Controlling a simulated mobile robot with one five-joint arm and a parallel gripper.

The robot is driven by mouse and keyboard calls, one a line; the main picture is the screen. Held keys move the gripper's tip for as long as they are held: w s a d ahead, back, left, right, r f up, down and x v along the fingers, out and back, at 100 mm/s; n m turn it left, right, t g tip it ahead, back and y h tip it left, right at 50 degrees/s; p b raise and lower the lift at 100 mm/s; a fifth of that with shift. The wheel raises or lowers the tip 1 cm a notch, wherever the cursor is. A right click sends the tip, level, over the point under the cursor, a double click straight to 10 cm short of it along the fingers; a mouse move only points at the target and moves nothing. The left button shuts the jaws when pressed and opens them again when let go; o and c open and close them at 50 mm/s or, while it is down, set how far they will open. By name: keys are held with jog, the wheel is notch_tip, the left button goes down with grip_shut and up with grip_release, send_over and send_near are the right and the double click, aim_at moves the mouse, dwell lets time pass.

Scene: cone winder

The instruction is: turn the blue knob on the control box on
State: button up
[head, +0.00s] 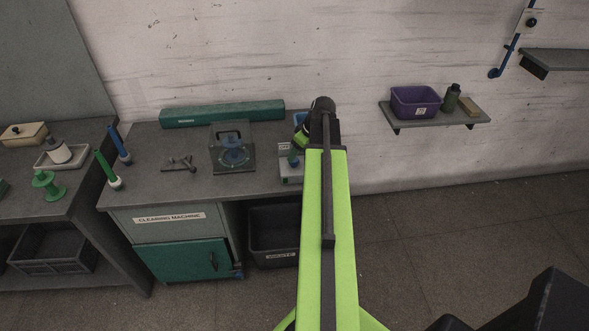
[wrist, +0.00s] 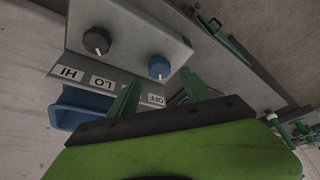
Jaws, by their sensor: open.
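The control box (wrist: 130,35) is a grey box close up in the wrist view, and the picture shows its lettering upside down. The blue knob (wrist: 159,67) sits on its face, with a black knob (wrist: 96,40) to the left. The knob's setting is too small to read. My gripper (wrist: 161,92) is open, with its two green fingers apart just below the blue knob in the picture; I cannot tell whether they touch the box. In the head view the control box (head: 288,174) stands at the bench's right end, partly behind my arm.
Labels HI, LO and OFF (wrist: 156,99) line the box's edge. A blue tray (wrist: 80,108) is beside it. On the bench (head: 190,190) are a clear-covered unit (head: 233,148), a metal piece (head: 180,163) and a long green case (head: 222,114). A waste bin (head: 272,235) stands below.

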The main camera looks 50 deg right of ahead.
aim_at(294, 163)
jog(key=b+x, duration=0.2)
jog(key=x, duration=0.2)
jog(key=shift+f, duration=0.1)
jog(key=shift+c, duration=0.4)
